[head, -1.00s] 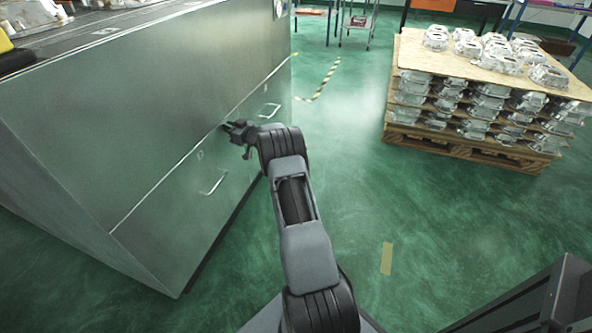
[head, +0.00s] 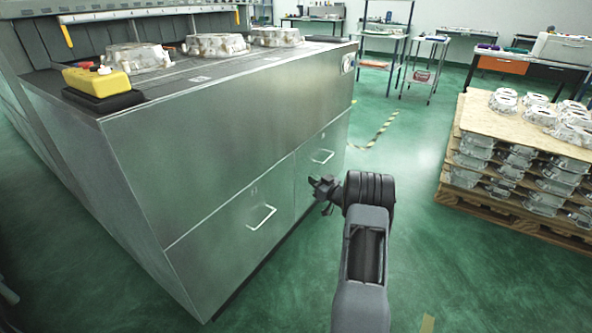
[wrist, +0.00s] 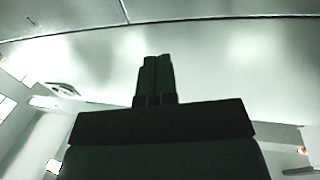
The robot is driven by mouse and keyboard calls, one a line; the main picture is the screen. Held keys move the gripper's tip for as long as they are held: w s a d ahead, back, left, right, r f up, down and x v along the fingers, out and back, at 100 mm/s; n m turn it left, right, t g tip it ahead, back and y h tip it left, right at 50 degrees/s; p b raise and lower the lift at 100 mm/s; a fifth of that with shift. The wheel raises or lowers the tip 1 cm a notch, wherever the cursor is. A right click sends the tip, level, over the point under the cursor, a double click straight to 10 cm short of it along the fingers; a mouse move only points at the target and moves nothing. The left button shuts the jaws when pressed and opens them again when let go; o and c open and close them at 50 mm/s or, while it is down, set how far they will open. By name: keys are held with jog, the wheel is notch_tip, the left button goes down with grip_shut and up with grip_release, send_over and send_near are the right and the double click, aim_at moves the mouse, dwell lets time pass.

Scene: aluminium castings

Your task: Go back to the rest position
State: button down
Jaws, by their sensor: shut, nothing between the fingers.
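My gripper (head: 322,190) is at the end of my raised arm, in front of the grey metal cabinet (head: 215,140) in the head view. Its fingers (wrist: 155,80) are together and empty in the wrist view, pointing at a pale metal surface that fills most of that view. In the head view the gripper overlaps the cabinet's right lower part, close to the drawers. I cannot tell whether it touches the cabinet. The near drawer handle (head: 261,217) and the far drawer handle (head: 322,157) show, and both drawers look shut.
Aluminium castings (head: 135,57) and a yellow control box (head: 97,82) are on the cabinet top. A pallet stack (head: 520,190) of castings stands at right. Tables and a wheeled cart (head: 421,78) are at the back. Green floor (head: 405,150) is clear between cabinet and pallet.

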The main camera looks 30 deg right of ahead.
jog(key=s+a+r+m+g+h+p, duration=0.15)
jog(key=a+r+p, duration=0.3)
jog(key=r, duration=0.45)
jog(key=s+a+r+m+g+h+p, duration=0.1)
jog(key=a+r+g+h+p, duration=0.15)
jog(key=r+p, duration=0.45)
jog(key=s+a+r+m+g+h+p, duration=0.1)
jog(key=a+r+h+p, duration=0.25)
jog(key=r, duration=0.85)
jog(key=s+a+r+g+y+p, duration=0.1)
jog(key=s+a+r+g+p, duration=0.2)
jog(key=s+a, duration=0.3)
jog(key=s+a+r+g+y+p, duration=0.1)
jog(key=s+a+r+g+p, duration=0.2)
jog(key=s, duration=0.9)
jog(key=s+a+r+g+y+p, duration=0.1)
jog(key=s+a+r+g+p, duration=0.1)
jog(key=s+a, duration=0.7)
jog(key=s+r+n+p, duration=0.1)
jog(key=p, duration=0.1)
jog(key=shift+a+g+p, duration=0.3)
jog(key=shift+g+p, duration=0.1)
jog(key=shift+s+d+r, duration=0.1)
